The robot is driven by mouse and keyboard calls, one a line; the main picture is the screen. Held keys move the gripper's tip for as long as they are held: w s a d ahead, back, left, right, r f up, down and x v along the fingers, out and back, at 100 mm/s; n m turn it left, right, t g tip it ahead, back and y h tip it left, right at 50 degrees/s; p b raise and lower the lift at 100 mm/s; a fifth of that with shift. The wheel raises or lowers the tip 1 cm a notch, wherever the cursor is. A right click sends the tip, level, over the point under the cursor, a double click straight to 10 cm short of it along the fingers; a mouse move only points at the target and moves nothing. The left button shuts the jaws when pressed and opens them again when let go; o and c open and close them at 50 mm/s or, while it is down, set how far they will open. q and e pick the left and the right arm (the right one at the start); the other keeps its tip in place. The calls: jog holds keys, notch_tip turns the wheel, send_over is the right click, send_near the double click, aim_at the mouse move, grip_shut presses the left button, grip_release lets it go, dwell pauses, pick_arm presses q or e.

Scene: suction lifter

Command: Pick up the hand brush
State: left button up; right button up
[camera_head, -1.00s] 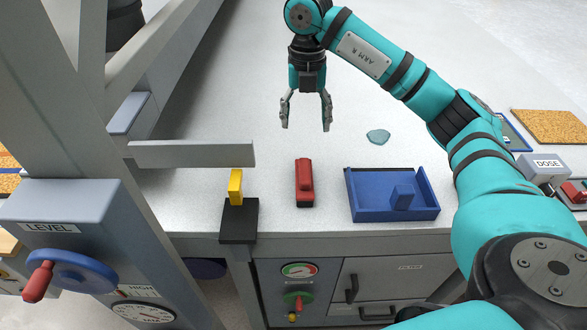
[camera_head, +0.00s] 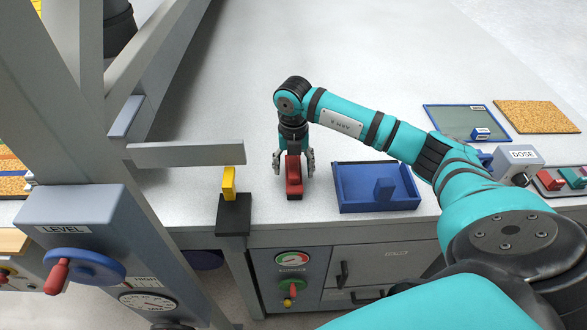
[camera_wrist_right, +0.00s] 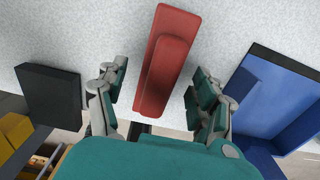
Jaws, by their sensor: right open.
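The red hand brush (camera_head: 294,183) lies on the light worktop near its front edge, its long side pointing away from me. In the right wrist view the brush (camera_wrist_right: 166,65) shows a raised, narrower part along its body. My right gripper (camera_head: 293,164) is open, pointing down over the far part of the brush, with one finger on either side. In the wrist view both fingers of the right gripper (camera_wrist_right: 157,88) stand apart from the brush, with gaps on both sides. My left gripper is not in view.
A blue dustpan-like tray (camera_head: 350,206) lies close to the right of the brush. A black block (camera_head: 234,214) with a yellow piece (camera_head: 228,183) stands to the left, below a grey bar (camera_head: 186,154). The worktop behind is largely clear.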

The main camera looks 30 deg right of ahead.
aim_at(294, 165)
jog(key=shift+s+f, duration=0.1)
jog(key=shift+f, duration=0.45)
jog(key=c, duration=1.3)
jog(key=shift+r, duration=0.2)
jog(key=shift+r+b, duration=0.3)
jog(key=shift+r, duration=0.1)
notch_tip(294, 165, up, 8)
jog(key=b, duration=0.2)
jog(key=shift+f+b, duration=0.2)
jog(key=shift+b, duration=0.1)
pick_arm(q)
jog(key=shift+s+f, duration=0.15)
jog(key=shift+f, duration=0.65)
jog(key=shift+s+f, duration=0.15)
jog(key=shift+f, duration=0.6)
pick_arm(e)
jog(key=shift+r, duration=0.65)
